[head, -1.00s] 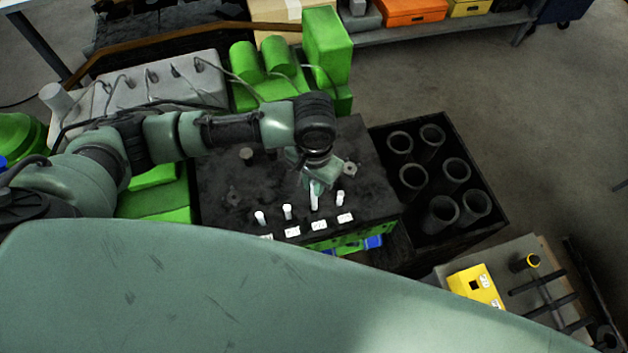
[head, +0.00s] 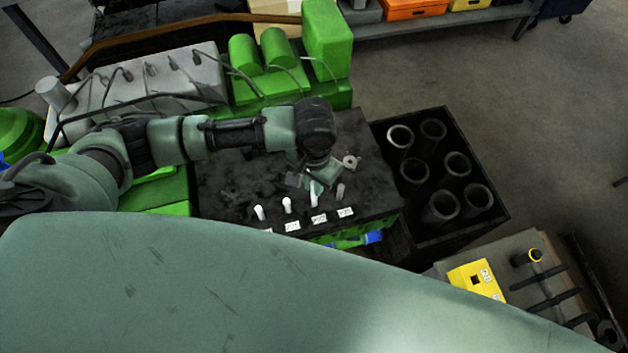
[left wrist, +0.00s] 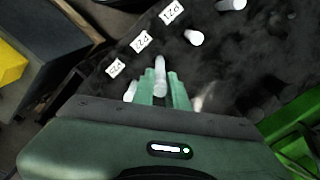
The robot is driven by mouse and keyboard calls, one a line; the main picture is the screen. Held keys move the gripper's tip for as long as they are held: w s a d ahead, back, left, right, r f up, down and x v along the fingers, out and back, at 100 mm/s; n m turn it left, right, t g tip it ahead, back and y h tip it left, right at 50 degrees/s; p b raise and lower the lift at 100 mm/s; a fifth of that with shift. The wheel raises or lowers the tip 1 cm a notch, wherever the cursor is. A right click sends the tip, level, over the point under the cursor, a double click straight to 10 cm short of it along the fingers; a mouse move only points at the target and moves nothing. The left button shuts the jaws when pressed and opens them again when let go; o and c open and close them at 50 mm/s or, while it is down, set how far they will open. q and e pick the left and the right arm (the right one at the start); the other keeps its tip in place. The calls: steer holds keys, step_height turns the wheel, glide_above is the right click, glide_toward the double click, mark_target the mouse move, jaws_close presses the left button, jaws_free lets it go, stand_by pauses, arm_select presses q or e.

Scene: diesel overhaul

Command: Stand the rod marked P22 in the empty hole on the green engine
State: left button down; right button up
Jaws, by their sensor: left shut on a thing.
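My left gripper (head: 316,187) is over the dark-topped block, shut on a white rod (head: 313,198), the third from the left in a row of upright rods. In the left wrist view its fingers (left wrist: 164,90) are on both sides of this rod (left wrist: 160,72), beside the tag P22 (left wrist: 141,41). The rod is upright; I cannot tell whether its lower end is still seated. The green engine (head: 285,91) stands behind and to the left. I cannot make out the empty hole. My right gripper is out of view.
Neighbouring rods (head: 287,205) stand close by on the left, another (head: 340,191) on the right. A black crate (head: 495,215) with several dark tubes is right of the block.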

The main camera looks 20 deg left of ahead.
arm_select(q)
steer(key=shift+f+b, duration=0.95)
steer(key=shift+f, duration=1.95)
steer(key=c, duration=1.3)
jaws_free()
steer(key=shift+c, duration=0.2)
steer(key=shift+r, duration=0.1)
step_height(320, 180, up, 8)
steer(key=shift+f, duration=0.2)
